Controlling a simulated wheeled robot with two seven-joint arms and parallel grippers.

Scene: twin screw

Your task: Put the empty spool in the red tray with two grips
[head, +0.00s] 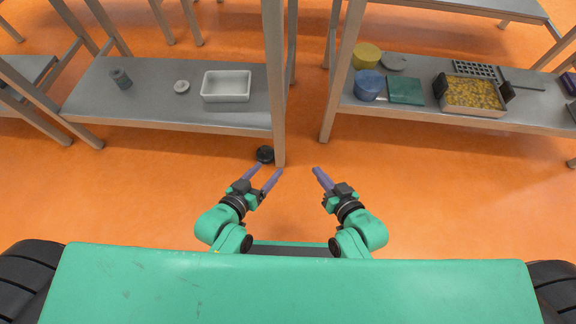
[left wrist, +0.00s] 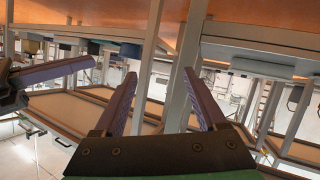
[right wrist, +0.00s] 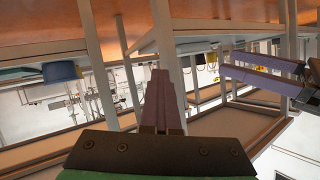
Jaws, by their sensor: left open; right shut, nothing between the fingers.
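No red tray shows in any view. My left gripper (head: 271,168) is open and empty over the floor in front of the gap between the benches; its spread fingers also show in the left wrist view (left wrist: 162,82). My right gripper (head: 317,170) is shut and empty to its right, well short of the benches; its closed fingers also show in the right wrist view (right wrist: 160,74).
The left bench (head: 150,112) also holds a pale ring (head: 182,87) and a white tray (head: 227,98). The right bench holds a blue tub (head: 369,85), a green box (head: 405,90) and a crate of yellow pieces (head: 473,105). A black round object (head: 265,154) lies by a bench leg.

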